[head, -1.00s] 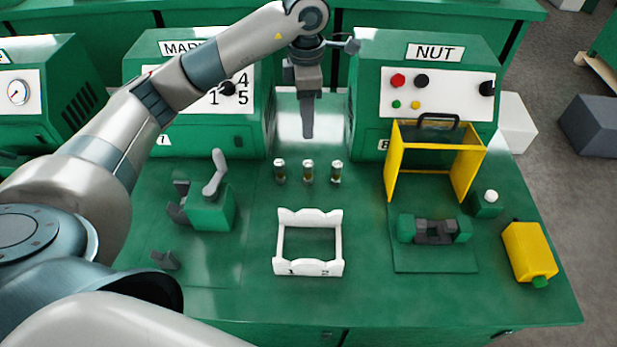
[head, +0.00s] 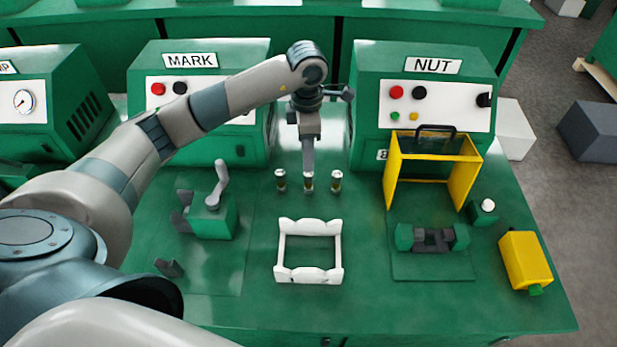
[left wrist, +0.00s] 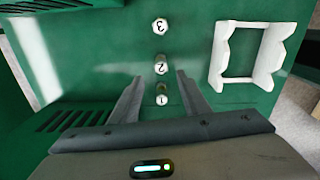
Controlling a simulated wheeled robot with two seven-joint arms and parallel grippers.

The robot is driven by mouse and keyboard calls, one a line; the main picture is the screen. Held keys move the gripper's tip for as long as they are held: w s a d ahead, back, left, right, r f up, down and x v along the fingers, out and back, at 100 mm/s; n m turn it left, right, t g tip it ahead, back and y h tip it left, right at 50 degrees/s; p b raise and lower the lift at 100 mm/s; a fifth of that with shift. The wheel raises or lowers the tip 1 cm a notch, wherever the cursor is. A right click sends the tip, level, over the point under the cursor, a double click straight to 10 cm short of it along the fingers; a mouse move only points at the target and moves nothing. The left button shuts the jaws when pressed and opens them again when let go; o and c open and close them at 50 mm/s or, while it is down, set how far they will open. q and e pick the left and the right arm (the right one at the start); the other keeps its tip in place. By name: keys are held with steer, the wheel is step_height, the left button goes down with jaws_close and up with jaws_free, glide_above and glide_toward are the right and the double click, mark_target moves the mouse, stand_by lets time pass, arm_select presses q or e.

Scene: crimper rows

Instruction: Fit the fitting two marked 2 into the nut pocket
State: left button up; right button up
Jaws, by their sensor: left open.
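Three small fittings with white tops stand in a row on the green bench. The fitting marked 2 (head: 309,187) is the middle one; its number shows in the left wrist view (left wrist: 161,68). The fitting marked 1 (left wrist: 162,100) and the fitting marked 3 (left wrist: 159,26) stand on either side. My left gripper (head: 308,171) points down, open, at the middle fitting and partly hides it. In the left wrist view its fingertips lie either side of fitting 2's line. The dark jaw fixture with green ends (head: 433,239), before the NUT machine, appears to hold the nut pocket.
A yellow guard frame (head: 394,180) stands behind the jaw fixture. A white rack (head: 309,276) lies in front of the fittings. The MARK (head: 190,60) and NUT (head: 432,65) machines stand behind.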

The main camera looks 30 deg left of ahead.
mark_target(308, 178)
arm_select(q)
step_height(308, 178, down, 4)
steer(key=shift+p, duration=0.65)
steer(key=shift+f, duration=0.55)
steer(key=shift+d+f+p, duration=0.1)
steer(key=shift+f+p, duration=0.15)
steer(key=shift+p, duration=0.2)
step_height(308, 178, down, 4)
steer(key=shift+s+d+r+p, duration=0.1)
steer(key=shift+p, duration=1.05)
steer(key=shift+f, duration=0.45)
jaws_close()
